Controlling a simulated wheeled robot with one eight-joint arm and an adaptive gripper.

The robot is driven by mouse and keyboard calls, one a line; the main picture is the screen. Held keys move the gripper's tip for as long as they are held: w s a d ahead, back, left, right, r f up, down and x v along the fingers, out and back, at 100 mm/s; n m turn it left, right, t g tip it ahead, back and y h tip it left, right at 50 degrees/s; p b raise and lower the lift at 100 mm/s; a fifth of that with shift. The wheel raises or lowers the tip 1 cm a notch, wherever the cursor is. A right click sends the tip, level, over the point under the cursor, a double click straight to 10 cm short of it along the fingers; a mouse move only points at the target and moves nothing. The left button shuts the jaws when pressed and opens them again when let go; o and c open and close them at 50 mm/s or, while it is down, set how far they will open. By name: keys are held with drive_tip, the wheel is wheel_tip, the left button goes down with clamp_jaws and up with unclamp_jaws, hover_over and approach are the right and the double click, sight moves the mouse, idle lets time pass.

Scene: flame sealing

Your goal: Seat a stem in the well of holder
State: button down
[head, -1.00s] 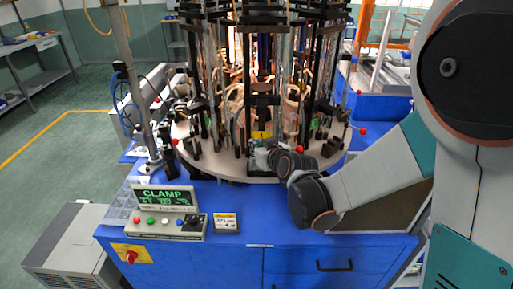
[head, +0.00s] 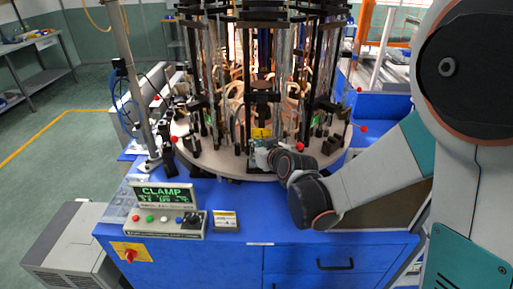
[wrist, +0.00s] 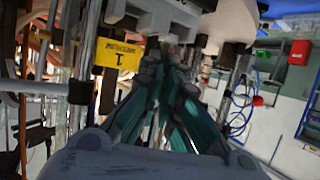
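My gripper (wrist: 165,72) has two teal-lined fingers that converge close together at their tips in the wrist view. The tips are just below a grey block of the holder (wrist: 165,18), beside a yellow label marked 1 (wrist: 121,57). In the head view my gripper (head: 260,156) is low at the front edge of the round carousel, just below the yellow label (head: 261,133). I cannot make out a stem between the fingers, and the well is hidden. Whether the fingers are shut on something cannot be told.
The round carousel table (head: 221,162) carries several upright glass tubes and black posts around my gripper. Red knobs (head: 300,146) stick out at its rim. A control box (head: 164,222) with a green CLAMP display stands on the blue bench at the left front.

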drive_tip(key=shift+f+b, duration=0.55)
idle(0.4)
drive_tip(key=c, duration=2.1)
unclamp_jaws()
drive_tip(key=shift+s+d+r, duration=0.1)
drive_tip(key=shift+s+r, duration=0.05)
drive_tip(key=shift+s, duration=0.05)
drive_tip(key=shift+s+d+r, duration=0.1)
drive_tip(key=shift+s, duration=0.2)
drive_tip(key=shift+s+d+r, duration=0.15)
drive_tip(key=shift+s, duration=0.1)
drive_tip(key=shift+s+d+r+p, duration=0.1)
drive_tip(key=shift+s+r+p, duration=0.05)
drive_tip(key=shift+s+p, duration=0.15)
drive_tip(key=shift+v, duration=1.05)
